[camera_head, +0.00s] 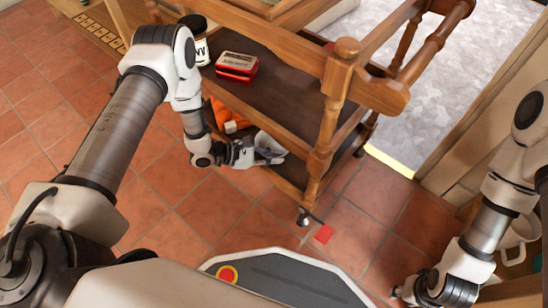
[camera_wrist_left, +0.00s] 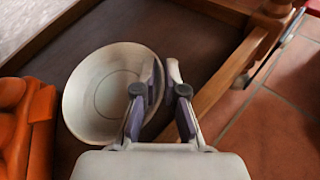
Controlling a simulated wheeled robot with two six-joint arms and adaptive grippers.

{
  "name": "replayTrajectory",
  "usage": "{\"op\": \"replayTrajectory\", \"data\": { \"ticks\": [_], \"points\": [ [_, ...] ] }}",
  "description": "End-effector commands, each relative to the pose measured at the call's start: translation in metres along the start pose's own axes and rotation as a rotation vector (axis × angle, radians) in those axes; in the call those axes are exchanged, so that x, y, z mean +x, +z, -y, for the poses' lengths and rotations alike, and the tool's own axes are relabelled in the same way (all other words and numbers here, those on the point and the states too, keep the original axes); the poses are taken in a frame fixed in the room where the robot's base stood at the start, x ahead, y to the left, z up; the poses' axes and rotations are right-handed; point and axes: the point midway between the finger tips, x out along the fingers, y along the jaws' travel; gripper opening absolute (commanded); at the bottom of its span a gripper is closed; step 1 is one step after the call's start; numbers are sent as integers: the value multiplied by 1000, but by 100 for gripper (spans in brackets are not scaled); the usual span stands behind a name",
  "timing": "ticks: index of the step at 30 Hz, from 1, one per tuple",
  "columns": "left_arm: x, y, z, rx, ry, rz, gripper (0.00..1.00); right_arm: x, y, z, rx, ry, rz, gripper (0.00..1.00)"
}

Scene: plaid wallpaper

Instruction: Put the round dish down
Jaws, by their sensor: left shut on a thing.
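The round dish (camera_wrist_left: 88,98) is white and shallow, with a ring line inside. In the left wrist view it is over the dark lower shelf (camera_wrist_left: 205,40) of the wooden trolley. My left gripper (camera_wrist_left: 164,85) is shut on the dish's right rim. In the head view my left gripper (camera_head: 268,157) reaches in at the trolley's near side, and the dish is mostly hidden there. I cannot tell whether the dish touches the shelf. My right gripper (camera_head: 402,294) is low at the bottom right, away from the trolley, and too small to read.
An orange object (camera_wrist_left: 28,130) lies just left of the dish. On the trolley's upper shelf (camera_head: 290,85) are a red tin (camera_head: 237,66) and a dark-lidded jar (camera_head: 199,45). A trolley post (camera_head: 328,120) stands right of my left gripper. White mugs (camera_head: 518,240) are at the right edge.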

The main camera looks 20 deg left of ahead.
Motion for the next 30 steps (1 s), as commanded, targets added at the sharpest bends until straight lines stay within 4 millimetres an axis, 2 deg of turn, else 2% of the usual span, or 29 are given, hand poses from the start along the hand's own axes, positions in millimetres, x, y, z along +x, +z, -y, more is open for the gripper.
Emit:
{"op": "replayTrajectory", "data": {
  "ticks": [3,4,5,6,17,20,27,30],
  "points": [
    [2,-4,1,0,0,0,0,4,0,0,0,0,0,40],
    [1,-3,1,0,0,0,20,2,0,0,0,0,0,40],
    [1,-2,1,0,0,0,30,2,0,0,0,0,0,40],
    [1,-2,1,0,0,0,34,2,0,0,0,0,0,40],
    [-5,2,-1,-2,2,0,34,-4,0,0,0,0,1,40],
    [-22,4,-2,-3,4,-1,34,-14,1,0,-2,0,2,40],
    [-86,5,-2,-4,5,-2,34,-44,2,1,-8,-1,6,40],
    [-106,4,-2,-3,4,-2,34,-51,2,1,-9,-1,7,40]
  ]
}}
